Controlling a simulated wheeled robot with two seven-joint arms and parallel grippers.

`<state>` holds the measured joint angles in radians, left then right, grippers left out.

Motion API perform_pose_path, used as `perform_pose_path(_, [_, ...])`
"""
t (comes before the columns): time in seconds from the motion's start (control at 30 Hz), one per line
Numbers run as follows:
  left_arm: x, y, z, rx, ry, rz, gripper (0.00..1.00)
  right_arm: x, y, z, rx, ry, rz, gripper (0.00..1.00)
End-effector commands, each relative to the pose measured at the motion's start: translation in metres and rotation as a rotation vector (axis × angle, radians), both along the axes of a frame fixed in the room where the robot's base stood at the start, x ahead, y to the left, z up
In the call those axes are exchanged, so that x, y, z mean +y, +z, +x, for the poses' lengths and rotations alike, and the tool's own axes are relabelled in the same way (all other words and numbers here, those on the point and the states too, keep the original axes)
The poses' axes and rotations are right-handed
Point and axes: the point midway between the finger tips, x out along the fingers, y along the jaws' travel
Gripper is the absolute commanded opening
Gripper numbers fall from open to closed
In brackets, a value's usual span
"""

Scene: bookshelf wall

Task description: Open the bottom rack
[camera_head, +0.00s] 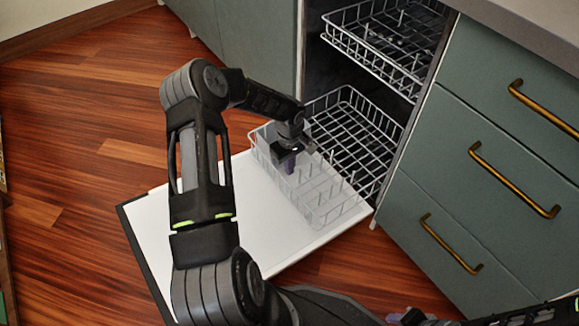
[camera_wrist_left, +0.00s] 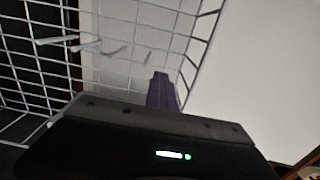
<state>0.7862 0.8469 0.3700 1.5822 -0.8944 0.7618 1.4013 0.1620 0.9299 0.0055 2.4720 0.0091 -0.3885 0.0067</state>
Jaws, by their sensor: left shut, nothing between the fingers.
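The bottom rack (camera_head: 346,121) is a white wire basket low in the open dishwasher. Its rear part is inside, and its front part lies over the lowered white door (camera_head: 215,225). My left gripper (camera_head: 287,165) is at the rack's front left, close to its wire wall, fingers shut with nothing between them. In the left wrist view the shut fingers (camera_wrist_left: 163,92) point at the wire side of the rack (camera_wrist_left: 45,65). I cannot tell whether they touch the wire. My right gripper cannot be made out; only part of an arm of mine shows at the lower right.
The upper rack (camera_head: 385,40) is partly out above the bottom rack. Green drawers with brass handles (camera_head: 512,180) stand to the right, close beside the door. The wooden floor (camera_head: 80,140) is clear on the left.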

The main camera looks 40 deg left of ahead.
Motion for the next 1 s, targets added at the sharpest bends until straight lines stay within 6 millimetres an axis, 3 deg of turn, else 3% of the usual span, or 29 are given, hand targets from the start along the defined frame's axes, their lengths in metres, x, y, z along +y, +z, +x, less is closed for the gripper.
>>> perform_pose_path(0.73, [0.0000,0.0000,0.0000,0.000,0.000,0.000,0.00,0.0000,0.0000,0.0000,0.000,0.000,0.000,0.36])
perform_pose_path(1.0, [0.0000,0.0000,0.0000,0.000,0.000,0.000,0.21,0.0000,0.0000,0.0000,0.000,0.000,0.000,0.36])
